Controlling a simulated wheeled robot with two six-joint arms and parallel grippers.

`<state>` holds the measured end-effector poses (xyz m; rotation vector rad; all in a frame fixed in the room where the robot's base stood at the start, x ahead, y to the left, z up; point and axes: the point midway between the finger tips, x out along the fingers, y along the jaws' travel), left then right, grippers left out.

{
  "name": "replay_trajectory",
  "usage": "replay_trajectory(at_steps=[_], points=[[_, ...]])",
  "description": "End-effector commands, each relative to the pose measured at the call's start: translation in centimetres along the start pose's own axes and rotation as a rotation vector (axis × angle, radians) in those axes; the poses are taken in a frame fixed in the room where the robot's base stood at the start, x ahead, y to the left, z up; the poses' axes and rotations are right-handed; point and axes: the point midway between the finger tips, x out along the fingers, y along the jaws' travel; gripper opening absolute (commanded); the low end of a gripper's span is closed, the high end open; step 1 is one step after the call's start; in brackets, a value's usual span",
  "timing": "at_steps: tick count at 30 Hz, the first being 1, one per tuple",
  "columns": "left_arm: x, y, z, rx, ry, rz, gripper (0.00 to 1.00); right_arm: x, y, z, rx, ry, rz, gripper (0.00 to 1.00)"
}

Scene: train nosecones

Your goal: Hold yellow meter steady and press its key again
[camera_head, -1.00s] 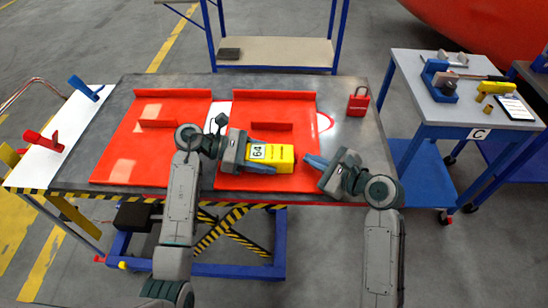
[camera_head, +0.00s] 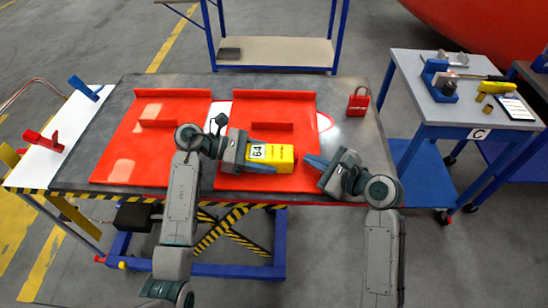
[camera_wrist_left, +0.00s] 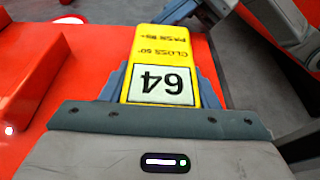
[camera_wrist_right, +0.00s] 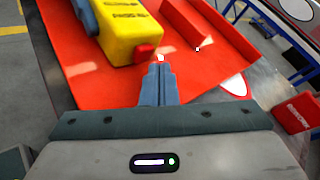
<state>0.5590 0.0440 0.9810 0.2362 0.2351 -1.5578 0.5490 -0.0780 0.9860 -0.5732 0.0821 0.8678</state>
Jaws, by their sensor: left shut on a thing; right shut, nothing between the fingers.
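The yellow meter (camera_head: 270,157) is held over the right red panel (camera_head: 307,183) on the dark table. My left gripper (camera_head: 262,160) is shut on the meter, with a finger along each side in the left wrist view (camera_wrist_left: 163,85). The meter's display reads 64 in that view (camera_wrist_left: 161,84). My right gripper (camera_head: 308,160) is shut and empty, its tips just right of the meter's end. In the right wrist view a red key (camera_wrist_right: 145,53) sticks out of the meter's end, close to the shut fingertips (camera_wrist_right: 158,68). Whether they touch it I cannot tell.
A left red panel (camera_head: 125,172) lies beside the right one. A red padlock-shaped block (camera_head: 357,102) stands at the table's right. A side table (camera_head: 455,110) with tools stands further right. A white board (camera_head: 40,160) with red and blue clamps is at the left.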

Motion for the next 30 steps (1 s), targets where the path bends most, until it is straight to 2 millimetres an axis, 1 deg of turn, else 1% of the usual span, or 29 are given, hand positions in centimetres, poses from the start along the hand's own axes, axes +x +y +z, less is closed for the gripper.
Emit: replay_trajectory(at_steps=[11,19,30], points=[[0.01,0.01,-0.06,-0.001,0.000,0.000,0.42,0.04,0.03,0.02,0.000,0.000,0.000,0.00],[0.01,0.01,-0.06,-0.001,0.000,0.000,0.42,0.66,0.42,0.42,0.001,0.000,0.000,0.00],[0.01,0.00,-0.05,-0.001,0.000,0.000,0.42,0.71,0.46,0.44,0.000,0.000,0.000,0.00]])
